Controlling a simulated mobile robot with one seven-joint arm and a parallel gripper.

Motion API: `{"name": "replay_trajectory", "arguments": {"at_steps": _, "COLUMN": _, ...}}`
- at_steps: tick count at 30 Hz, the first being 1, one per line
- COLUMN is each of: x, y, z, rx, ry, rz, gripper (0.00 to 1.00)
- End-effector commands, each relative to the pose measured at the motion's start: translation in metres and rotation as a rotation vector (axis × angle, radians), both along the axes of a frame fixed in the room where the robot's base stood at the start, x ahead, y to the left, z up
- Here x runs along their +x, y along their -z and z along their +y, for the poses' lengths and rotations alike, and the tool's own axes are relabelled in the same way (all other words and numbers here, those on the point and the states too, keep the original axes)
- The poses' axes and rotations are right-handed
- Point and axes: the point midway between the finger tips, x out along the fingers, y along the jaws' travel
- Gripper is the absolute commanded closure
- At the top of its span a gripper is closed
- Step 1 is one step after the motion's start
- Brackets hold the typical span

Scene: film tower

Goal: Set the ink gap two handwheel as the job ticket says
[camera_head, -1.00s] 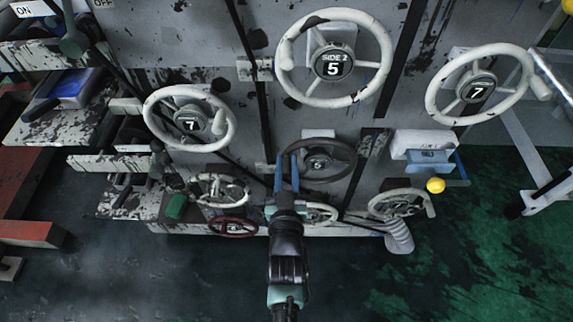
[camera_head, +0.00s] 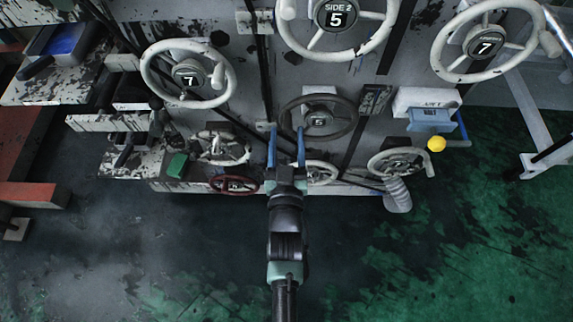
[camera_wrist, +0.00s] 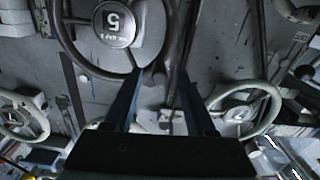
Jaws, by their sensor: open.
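A dark handwheel (camera_head: 345,130) is on the grey machine face, with a round hub plate that looks like a 5 in the head view. In the wrist view the dark handwheel (camera_wrist: 164,45) shows a 5 upside down on its hub. The small lettering there is too blurred to read surely. My gripper (camera_head: 286,135) is open and empty, its two blue fingers pointing at the machine just by the wheel's lower left. In the wrist view the gripper (camera_wrist: 158,80) lies at the wheel's rim; whether it touches is unclear. I can make out no job ticket.
White handwheels surround it: SIDE 2 at 5 (camera_head: 337,54), one at 7 on the left (camera_head: 148,76), another at 7 on the right (camera_head: 440,58). A red wheel (camera_head: 234,192) and small pale wheels sit low. A yellow knob (camera_head: 436,144) juts out. Floor in front is clear.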

Motion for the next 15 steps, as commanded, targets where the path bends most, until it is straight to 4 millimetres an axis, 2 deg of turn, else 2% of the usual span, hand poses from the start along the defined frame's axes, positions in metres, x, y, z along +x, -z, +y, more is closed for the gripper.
{"name": "replay_trajectory", "arguments": {"at_steps": 1, "x": -0.013, "y": 0.001, "z": 0.0, "rx": -0.001, "ry": -0.001, "rz": 0.004, "gripper": 0.44}}
{"name": "replay_trajectory", "arguments": {"at_steps": 6, "x": -0.047, "y": 0.001, "z": 0.0, "rx": 0.0, "ry": -0.001, "rz": 0.005, "gripper": 0.44}}
{"name": "replay_trajectory", "arguments": {"at_steps": 12, "x": -0.076, "y": 0.001, "z": 0.0, "rx": 0.0, "ry": -0.001, "rz": 0.004, "gripper": 0.44}}
{"name": "replay_trajectory", "arguments": {"at_steps": 15, "x": -0.085, "y": 0.001, "z": 0.0, "rx": 0.0, "ry": -0.001, "rz": 0.002, "gripper": 0.44}}
